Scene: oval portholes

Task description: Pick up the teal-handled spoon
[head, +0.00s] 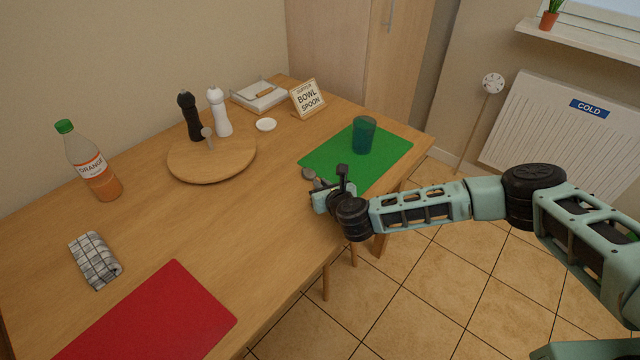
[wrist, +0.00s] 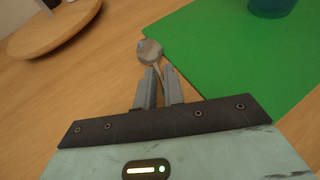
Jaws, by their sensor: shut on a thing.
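The spoon (wrist: 149,51) shows its grey metal bowl and part of its thin neck in the wrist view, just beyond my fingertips. The bowl is beside the corner of the green mat (wrist: 225,55). My gripper (wrist: 159,88) is shut on the spoon, with the neck running down between the two grey fingers. The rest of the handle is hidden by my gripper, so its teal colour does not show. In the head view the spoon's bowl (head: 308,173) shows at the left of my gripper (head: 320,184), near the table's front edge. I cannot tell whether the spoon touches the table.
A teal cup (head: 364,135) stands on the green mat. A round wooden board (head: 212,170) is further left, with the pepper mill (head: 189,115) and white mill (head: 218,112) behind. A sign (head: 308,98) reads BOWL SPOON. A red mat (head: 150,315) lies front left; bare table lies between.

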